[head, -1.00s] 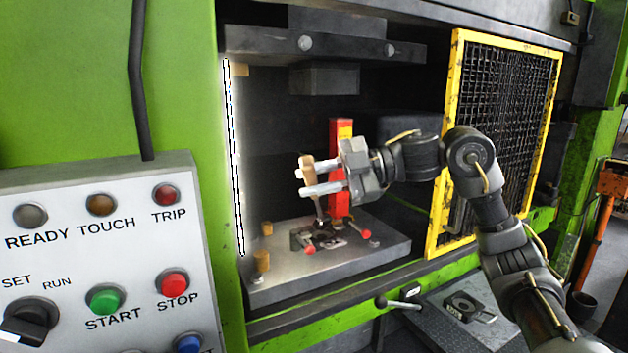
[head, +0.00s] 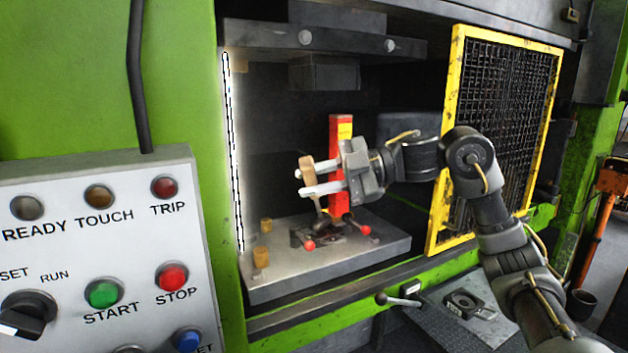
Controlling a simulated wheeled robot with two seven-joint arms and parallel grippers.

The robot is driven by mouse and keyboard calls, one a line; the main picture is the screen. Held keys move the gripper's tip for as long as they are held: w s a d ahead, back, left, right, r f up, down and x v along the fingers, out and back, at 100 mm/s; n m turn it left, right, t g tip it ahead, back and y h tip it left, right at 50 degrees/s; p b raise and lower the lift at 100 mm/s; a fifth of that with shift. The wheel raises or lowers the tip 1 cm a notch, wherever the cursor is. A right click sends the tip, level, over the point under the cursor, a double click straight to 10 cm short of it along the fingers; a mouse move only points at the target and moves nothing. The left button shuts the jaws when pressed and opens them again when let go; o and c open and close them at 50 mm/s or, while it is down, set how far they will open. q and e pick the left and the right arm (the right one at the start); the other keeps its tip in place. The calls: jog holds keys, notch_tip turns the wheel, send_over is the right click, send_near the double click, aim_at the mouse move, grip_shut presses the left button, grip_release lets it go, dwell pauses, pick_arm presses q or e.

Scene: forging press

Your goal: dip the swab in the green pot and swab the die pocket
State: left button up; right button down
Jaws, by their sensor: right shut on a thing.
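My right gripper (head: 318,180) is inside the press opening, above the lower die plate. It is shut on the tan wooden handle of the swab (head: 307,172). The swab points down, and its lower end is over the die pocket (head: 318,234) in the middle of the die plate (head: 285,277). I cannot tell whether the swab's tip touches the pocket. Two red-tipped levers stand beside the pocket and partly cover it. I do not see the green pot. My left gripper is not in view.
A red post (head: 340,135) stands behind the gripper. Two brass pins (head: 261,257) are on the plate's left side. The upper die (head: 324,73) hangs above. A yellow mesh guard (head: 497,130) is to the right, and a control panel (head: 95,260) is at left.

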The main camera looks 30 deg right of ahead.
pick_arm(q)
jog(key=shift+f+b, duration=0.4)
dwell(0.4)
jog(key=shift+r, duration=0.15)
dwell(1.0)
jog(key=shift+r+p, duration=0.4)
jog(key=shift+p, duration=0.15)
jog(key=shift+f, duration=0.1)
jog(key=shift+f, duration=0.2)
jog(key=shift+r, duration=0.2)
dwell(0.4)
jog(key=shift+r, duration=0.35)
dwell(0.4)
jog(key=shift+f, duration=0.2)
